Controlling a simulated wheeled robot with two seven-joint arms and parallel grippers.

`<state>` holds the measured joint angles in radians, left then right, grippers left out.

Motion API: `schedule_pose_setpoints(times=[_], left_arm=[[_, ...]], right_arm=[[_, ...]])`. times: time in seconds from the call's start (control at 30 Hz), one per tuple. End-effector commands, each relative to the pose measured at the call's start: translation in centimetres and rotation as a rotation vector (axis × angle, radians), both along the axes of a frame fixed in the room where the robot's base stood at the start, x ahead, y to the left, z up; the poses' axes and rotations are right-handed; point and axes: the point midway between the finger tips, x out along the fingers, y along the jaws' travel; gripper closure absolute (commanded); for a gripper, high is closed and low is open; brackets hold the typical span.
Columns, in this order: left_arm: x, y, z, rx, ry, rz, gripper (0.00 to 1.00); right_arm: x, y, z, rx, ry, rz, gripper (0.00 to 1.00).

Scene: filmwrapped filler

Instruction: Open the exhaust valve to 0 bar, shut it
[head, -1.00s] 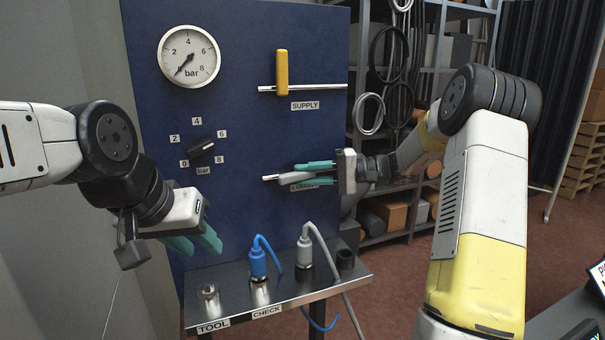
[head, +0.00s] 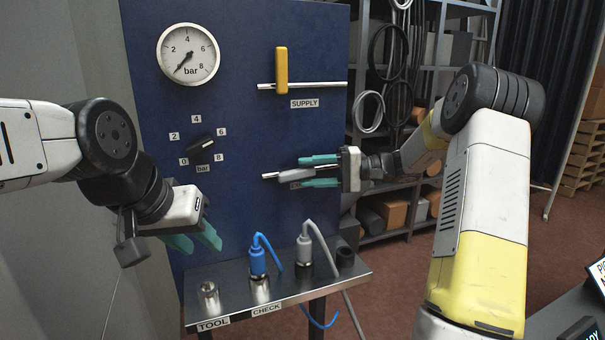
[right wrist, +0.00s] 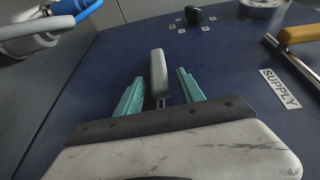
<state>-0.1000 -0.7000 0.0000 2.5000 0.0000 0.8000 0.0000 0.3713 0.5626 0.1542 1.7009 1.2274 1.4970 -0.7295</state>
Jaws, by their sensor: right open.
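The exhaust valve's grey lever (head: 297,174) lies along its pipe on the blue panel, below the supply valve; its label is mostly hidden by my gripper. My right gripper (head: 318,171) is open, with one teal finger above the lever and one below. In the right wrist view the grey lever (right wrist: 158,75) stands between the two spread fingers (right wrist: 160,92), with gaps on both sides. The pressure gauge (head: 188,54) has its needle pointing to the lower left, near the bottom of the scale.
The yellow supply lever (head: 281,70) stands upright across its pipe. A black regulator knob (head: 201,145) sits among number labels. A metal shelf (head: 280,281) below carries a blue connector (head: 258,262), a grey connector (head: 304,250) and hoses.

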Motion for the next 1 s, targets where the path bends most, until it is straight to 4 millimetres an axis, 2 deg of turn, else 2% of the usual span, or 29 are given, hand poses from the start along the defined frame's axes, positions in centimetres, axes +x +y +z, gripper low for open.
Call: schedule_pose_setpoints(times=[0.2, 0.43, 0.83, 0.93, 1.0], left_arm=[[0.0, 0.0, 0.0, 0.000, 0.000, 0.000, 0.64], [0.0, 0.0, 0.0, 0.000, 0.000, 0.000, 0.64], [0.0, 0.0, 0.0, 0.000, 0.000, 0.000, 0.64], [0.0, 0.0, 0.0, 0.000, 0.000, 0.000, 0.64], [0.0, 0.0, 0.0, 0.000, 0.000, 0.000, 0.64]], right_arm=[[-0.2, -4.0, 0.2, -0.001, 0.001, -0.004, 0.55], [-0.5, -6.4, 0.4, -0.001, 0.001, -0.002, 0.55], [-0.8, -6.3, 0.5, -0.015, 0.004, 0.003, 0.55], [-2.3, -5.0, 1.0, -0.084, 0.017, 0.024, 0.55], [-4.2, -3.7, 1.3, -0.175, 0.032, 0.044, 0.55]])
